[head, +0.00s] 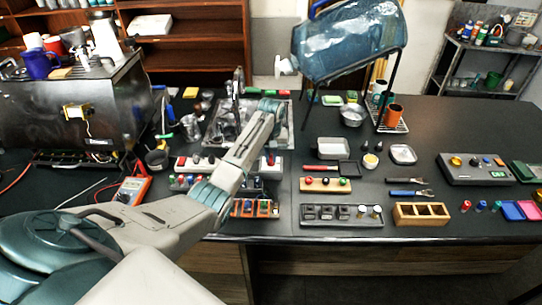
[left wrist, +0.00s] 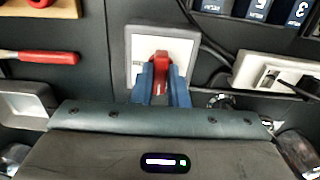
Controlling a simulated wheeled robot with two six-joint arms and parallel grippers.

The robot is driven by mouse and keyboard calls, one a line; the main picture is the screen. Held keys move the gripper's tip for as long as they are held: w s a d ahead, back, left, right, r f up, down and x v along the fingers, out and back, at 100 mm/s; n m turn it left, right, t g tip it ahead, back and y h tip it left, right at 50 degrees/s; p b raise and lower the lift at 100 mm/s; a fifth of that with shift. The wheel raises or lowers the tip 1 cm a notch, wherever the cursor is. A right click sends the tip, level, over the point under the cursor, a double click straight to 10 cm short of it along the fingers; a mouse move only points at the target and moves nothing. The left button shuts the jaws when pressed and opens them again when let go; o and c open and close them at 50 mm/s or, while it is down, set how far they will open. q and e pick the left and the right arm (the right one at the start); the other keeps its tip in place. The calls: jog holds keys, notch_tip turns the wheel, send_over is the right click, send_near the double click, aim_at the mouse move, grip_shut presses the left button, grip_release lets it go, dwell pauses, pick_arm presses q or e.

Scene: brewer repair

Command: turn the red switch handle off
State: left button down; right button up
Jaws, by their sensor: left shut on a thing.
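In the left wrist view the red switch handle (left wrist: 161,60) stands out from a pale square plate (left wrist: 135,45) with a dark border. The blue fingers of my left gripper (left wrist: 161,82) sit on both sides of the handle and are shut on it. The tip of the handle shows between and just beyond the fingers. Whether the switch is on or off cannot be told. In the head view my left arm reaches over the table, and its fingers and the handle cannot be clearly made out. My right gripper is in neither view.
A red-handled tool (left wrist: 45,57) and a cable (left wrist: 205,40) lie near the plate. In the head view the coffee machine (head: 75,105) stands left, a large blue bottle (head: 350,45) behind, and a wooden tray (head: 421,222) at the front right. The bench is crowded around my left arm.

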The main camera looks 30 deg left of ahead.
aim_at(271, 157)
pick_arm(q)
jog(key=shift+w+r, duration=0.1)
jog(key=c, duration=1.4)
grip_release()
jog(key=shift+c, duration=0.2)
notch_tip(271, 157, up, 8)
jog(key=b, duration=0.3)
jog(key=shift+b, duration=0.3)
notch_tip(271, 157, up, 3)
jog(key=shift+f+p, duration=0.1)
jog(key=shift+p, duration=0.75)
jog(key=shift+f, duration=0.1)
